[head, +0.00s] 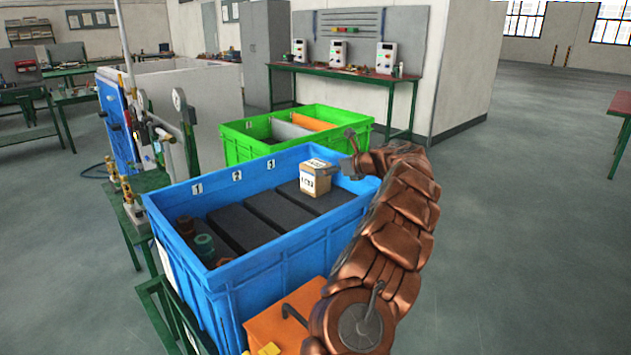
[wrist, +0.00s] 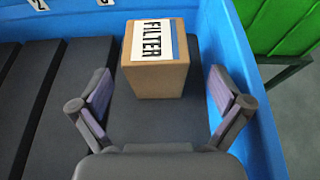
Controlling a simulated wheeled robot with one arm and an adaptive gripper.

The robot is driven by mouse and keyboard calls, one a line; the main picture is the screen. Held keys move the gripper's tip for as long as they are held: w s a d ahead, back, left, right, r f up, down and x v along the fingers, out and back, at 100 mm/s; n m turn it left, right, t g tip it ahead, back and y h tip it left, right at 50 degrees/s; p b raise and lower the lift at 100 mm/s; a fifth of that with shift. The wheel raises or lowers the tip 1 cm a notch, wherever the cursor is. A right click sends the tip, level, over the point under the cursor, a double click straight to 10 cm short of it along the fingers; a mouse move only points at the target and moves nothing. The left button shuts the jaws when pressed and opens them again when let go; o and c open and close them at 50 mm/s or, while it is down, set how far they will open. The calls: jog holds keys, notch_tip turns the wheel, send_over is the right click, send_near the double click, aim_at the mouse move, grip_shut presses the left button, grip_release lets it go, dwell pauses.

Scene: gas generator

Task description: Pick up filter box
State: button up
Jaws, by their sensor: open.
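The filter box (head: 314,178) is a small brown carton with a white label on it. It stands on a dark block in the right end of the blue crate (head: 290,250). The wrist view shows the filter box (wrist: 156,72) upright, with "FILTER" on its top label. My gripper (wrist: 157,90) is open, with one finger to the left of the box and one to the right. The box lies ahead of the fingers, a little left of centre between them, and neither finger visibly touches it. In the head view my gripper (head: 345,165) is just right of the box, partly hidden by my arm.
Several dark blocks (head: 240,228) lie side by side in the blue crate. Its walls rise around the box, with the right wall (wrist: 262,130) close to my right finger. A green crate (head: 240,145) stands behind. Open floor lies to the right.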

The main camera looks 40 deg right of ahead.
jog(key=shift+x, duration=0.95)
jog(key=shift+w+a+f, duration=0.25)
jog(key=shift+w+f, duration=0.6)
jog(key=shift+w, duration=0.25)
jog(key=shift+x, duration=1.2)
jog(key=shift+c, duration=0.4)
jog(key=shift+r, duration=0.1)
jog(key=c, duration=1.1)
